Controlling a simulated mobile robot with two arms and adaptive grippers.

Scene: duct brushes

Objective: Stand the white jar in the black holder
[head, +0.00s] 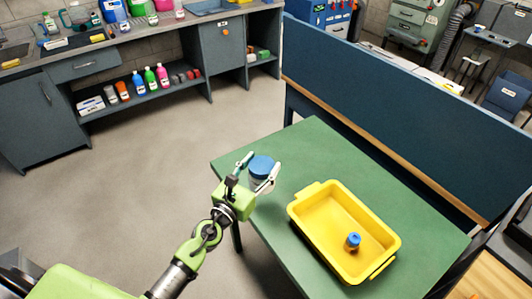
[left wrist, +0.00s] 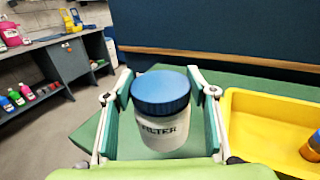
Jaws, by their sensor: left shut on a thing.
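The white jar (left wrist: 163,132) has a ribbed blue lid and dark lettering that reads FILTER. In the head view its blue lid (head: 261,166) shows at the green table's far left corner. My left gripper (head: 262,172) is shut on the jar, with one finger on each side; the fingers also show in the left wrist view (left wrist: 163,95). The jar looks upright. I see no black holder in either view. My right gripper is not in view.
A yellow tray (head: 303,222) lies on the green table (head: 310,150), right of the jar. A small blue-capped bottle (head: 353,241) stands in it. A blue partition (head: 400,110) runs along the table's far side. A workbench (head: 120,40) with several bottles stands at the far left.

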